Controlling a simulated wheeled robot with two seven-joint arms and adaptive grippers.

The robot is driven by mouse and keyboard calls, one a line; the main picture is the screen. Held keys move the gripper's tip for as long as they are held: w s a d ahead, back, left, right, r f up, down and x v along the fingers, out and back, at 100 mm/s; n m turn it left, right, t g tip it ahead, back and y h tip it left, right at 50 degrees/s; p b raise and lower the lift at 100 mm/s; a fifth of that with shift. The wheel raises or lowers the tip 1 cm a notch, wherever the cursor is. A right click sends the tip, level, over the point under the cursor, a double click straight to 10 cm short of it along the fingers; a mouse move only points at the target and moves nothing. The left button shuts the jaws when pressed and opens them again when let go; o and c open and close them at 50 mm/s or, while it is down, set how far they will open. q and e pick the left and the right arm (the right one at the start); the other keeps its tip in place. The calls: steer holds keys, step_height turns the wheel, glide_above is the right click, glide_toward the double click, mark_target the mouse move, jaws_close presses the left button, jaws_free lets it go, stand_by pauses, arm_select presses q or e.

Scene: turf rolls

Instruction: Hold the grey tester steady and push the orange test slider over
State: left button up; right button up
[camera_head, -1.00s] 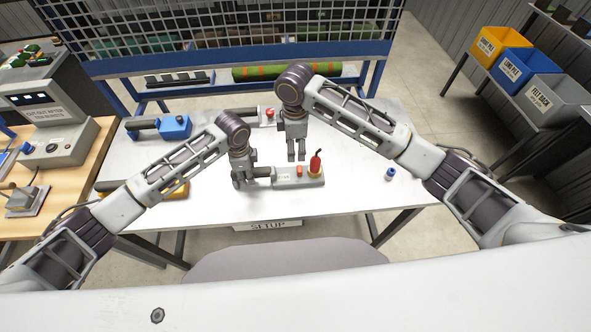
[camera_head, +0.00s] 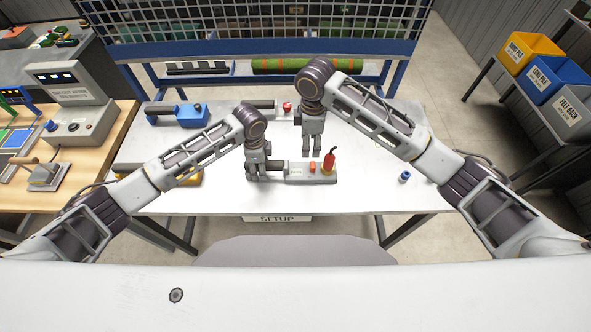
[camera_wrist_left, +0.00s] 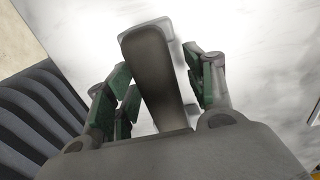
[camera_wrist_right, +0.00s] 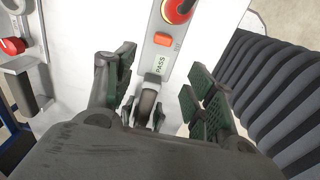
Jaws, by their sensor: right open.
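The grey tester (camera_head: 297,176) lies on the white table, its dark handle pointing left. The orange test slider (camera_head: 313,166) is on its top, between a PASS label and a red part with a dark lever (camera_head: 329,161). In the right wrist view the slider (camera_wrist_right: 163,39) shows beyond the spread fingers (camera_wrist_right: 157,75).
A blue device (camera_head: 191,115) and a red-knobbed device (camera_head: 287,107) lie further back. A yellow device (camera_head: 188,178) is partly hidden by my left arm. A small blue cylinder (camera_head: 405,176) stands at the right. The table (camera_head: 370,190) is clear between it and the tester.

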arm_select(q)
steer(key=shift+r, duration=0.15)
steer(key=shift+r, duration=5.9)
steer(key=shift+f, duration=0.1)
